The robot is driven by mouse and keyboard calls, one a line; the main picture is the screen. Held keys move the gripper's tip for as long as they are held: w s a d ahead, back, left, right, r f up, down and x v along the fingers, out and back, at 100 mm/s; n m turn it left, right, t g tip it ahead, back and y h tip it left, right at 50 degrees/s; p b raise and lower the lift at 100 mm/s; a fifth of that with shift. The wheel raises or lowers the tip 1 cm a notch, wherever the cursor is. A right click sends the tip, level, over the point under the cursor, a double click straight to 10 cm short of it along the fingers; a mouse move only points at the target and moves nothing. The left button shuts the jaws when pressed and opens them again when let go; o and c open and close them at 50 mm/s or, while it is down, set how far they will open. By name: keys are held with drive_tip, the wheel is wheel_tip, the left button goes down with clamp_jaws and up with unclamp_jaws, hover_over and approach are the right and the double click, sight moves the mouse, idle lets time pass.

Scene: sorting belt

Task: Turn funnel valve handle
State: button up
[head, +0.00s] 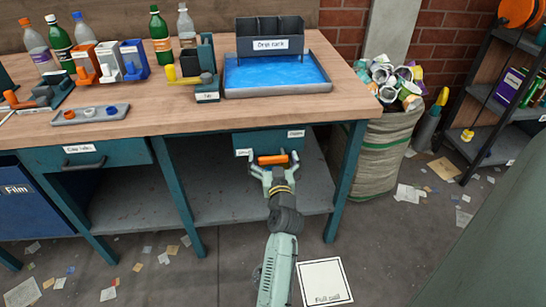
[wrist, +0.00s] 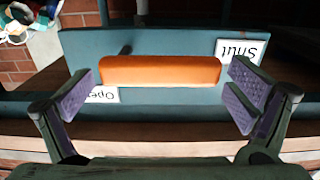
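The funnel valve handle is an orange bar (head: 273,159) on the front of a teal box (head: 262,142) under the tabletop. In the wrist view the orange handle (wrist: 160,70) lies horizontally across the teal plate. A label reading "Shut" (wrist: 240,51) and one reading "Open" (wrist: 103,95) appear upside down there, at the upper right and lower left of the bar. My gripper (head: 274,172) is open in front of the handle. In the wrist view its two fingers (wrist: 163,90) stand apart, near opposite ends of the bar, with the handle between them. Contact cannot be told.
A workbench (head: 200,118) spans above, with a lower shelf (head: 225,200) under it. A table leg (head: 347,172) stands right of my gripper, beside a full sack (head: 377,150). A blue tray (head: 277,92) with a dark rack is on top. Floor around has scattered paper scraps.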

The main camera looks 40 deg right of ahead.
drive_tip(key=c, duration=1.6)
